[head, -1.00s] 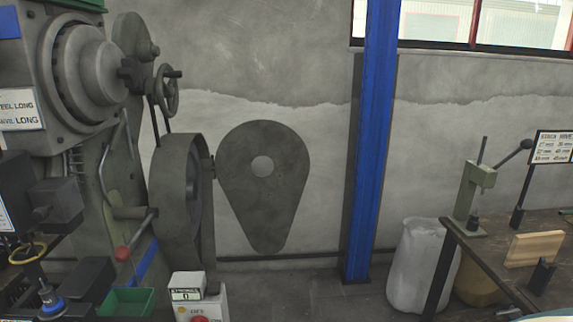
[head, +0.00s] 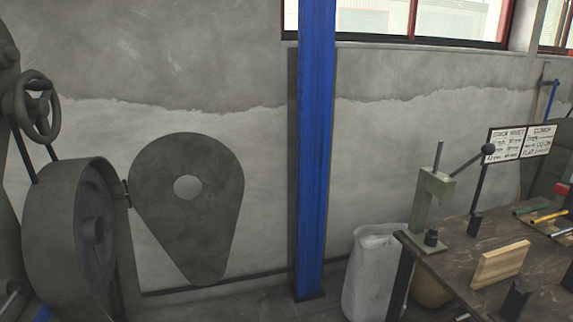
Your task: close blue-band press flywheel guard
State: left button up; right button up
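The flywheel guard (head: 207,225) is a dark grey teardrop plate with a round hole near its top. It stands swung open to the right, joined by a hinge to the rim of the flywheel housing (head: 50,235). The flywheel (head: 96,225) shows uncovered inside the housing. The press body is mostly cut off at the left edge, with a handwheel (head: 36,105) above the housing. A bit of blue (head: 42,312) shows at the bottom left. Neither of my grippers is in view.
A blue steel column (head: 315,150) stands right of the guard. A white sack (head: 372,275) sits beside a dark workbench (head: 445,275) carrying a green hand press (head: 433,200), a wooden block (head: 500,264) and tools. Floor between housing and column looks clear.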

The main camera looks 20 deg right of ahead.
aim_at(197, 234)
jog(key=i+l, duration=0.15)
jog(key=i, duration=0.3)
jog(key=i+l+u, duration=0.1)
jog(key=i, duration=0.3)
jog(key=i+l, duration=0.3)
jog(key=i+u, duration=0.05)
jog(key=i, duration=0.1)
